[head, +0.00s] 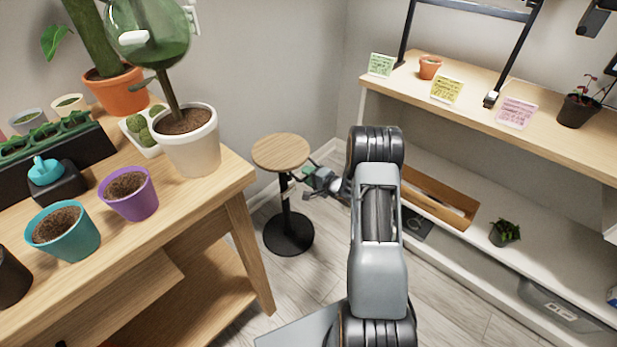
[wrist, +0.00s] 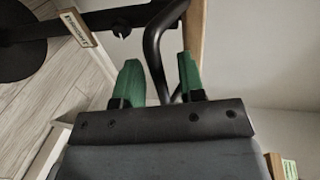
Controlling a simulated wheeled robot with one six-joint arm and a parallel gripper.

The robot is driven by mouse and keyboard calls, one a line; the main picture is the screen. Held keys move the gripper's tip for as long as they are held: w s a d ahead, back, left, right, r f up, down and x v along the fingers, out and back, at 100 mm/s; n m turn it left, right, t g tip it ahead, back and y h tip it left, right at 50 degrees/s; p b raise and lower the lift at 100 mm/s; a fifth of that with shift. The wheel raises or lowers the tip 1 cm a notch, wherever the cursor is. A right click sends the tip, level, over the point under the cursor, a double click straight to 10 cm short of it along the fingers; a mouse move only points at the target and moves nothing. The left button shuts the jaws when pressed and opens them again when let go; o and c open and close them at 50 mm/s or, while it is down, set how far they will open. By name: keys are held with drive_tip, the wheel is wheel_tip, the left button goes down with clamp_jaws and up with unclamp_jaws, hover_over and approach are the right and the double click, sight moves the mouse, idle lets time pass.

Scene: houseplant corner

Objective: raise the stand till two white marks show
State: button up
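The stand has a round wooden top (head: 281,151), a black post (head: 286,200) and a round black base (head: 288,234). It stands upright on the floor between table and shelf. In the wrist view the post (wrist: 100,20) runs sideways, with the base (wrist: 20,40) at left and the top's edge (wrist: 196,38) at right. A small pale lettered plate (wrist: 78,28) sits by the post. I cannot make out white marks on the post. My gripper (head: 308,182), also in the wrist view (wrist: 162,78), has green fingers apart, with a curved black lever (wrist: 154,55) between them.
A wooden table (head: 235,185) with pots stands close on the left, a large white pot (head: 190,145) near its corner. A shelf (head: 480,105) lines the right, with a wooden tray (head: 437,197) lower down. Some floor is clear around the stand's base.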

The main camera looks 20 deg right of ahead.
clamp_jaws()
idle(0.4)
